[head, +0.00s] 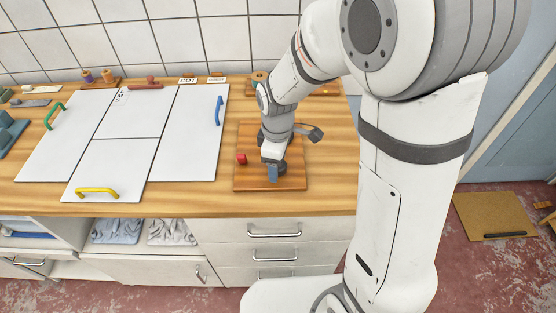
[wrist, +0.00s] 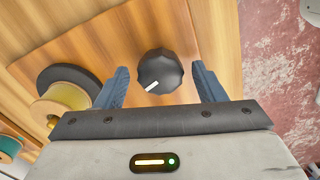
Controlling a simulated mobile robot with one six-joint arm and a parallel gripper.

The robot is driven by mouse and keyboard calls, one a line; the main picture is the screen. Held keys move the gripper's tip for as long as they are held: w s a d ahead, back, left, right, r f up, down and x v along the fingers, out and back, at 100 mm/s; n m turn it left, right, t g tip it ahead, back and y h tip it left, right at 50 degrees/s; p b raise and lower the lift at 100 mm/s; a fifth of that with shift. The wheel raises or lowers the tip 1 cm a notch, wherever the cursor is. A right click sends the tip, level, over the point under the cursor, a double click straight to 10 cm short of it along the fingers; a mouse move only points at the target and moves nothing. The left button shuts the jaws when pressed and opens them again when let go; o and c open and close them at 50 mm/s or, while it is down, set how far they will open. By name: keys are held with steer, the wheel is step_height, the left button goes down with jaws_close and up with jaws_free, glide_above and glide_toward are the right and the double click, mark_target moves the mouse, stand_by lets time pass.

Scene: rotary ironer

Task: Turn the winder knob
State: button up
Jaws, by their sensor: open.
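The winder knob (wrist: 162,70) is dark, round and faceted, with a white mark on its lower-left face in the wrist view. It is mounted on a reddish wooden board (wrist: 205,30). My gripper (wrist: 160,74) has its two blue fingers apart, one on each side of the knob, with a gap visible on both sides. In the head view my gripper (head: 273,172) points down over the board (head: 243,180) on the counter, and the knob is mostly hidden behind it.
A yellow spool (wrist: 65,97) with a black disc stands left of the knob in the wrist view. A red piece (head: 241,158) is on the board's left. White panels (head: 190,135) with coloured handles lie to the left. The counter's front edge is close to the board.

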step_height(320, 180, up, 8)
steer(key=shift+f, duration=0.1)
stand_by(0.4)
stand_by(0.4)
steer(key=s+d+r+m+t, duration=0.1)
steer(key=s+d+r+m, duration=0.1)
steer(key=s+d+m, duration=0.4)
steer(key=s+d+r+m+t, duration=0.2)
steer(key=s+d+r+m, duration=0.1)
steer(key=s+d+m, duration=0.3)
steer(key=shift+s+d+r+m, duration=0.3)
steer(key=shift+m, duration=0.9)
steer(key=shift+c, duration=0.4)
stand_by(0.3)
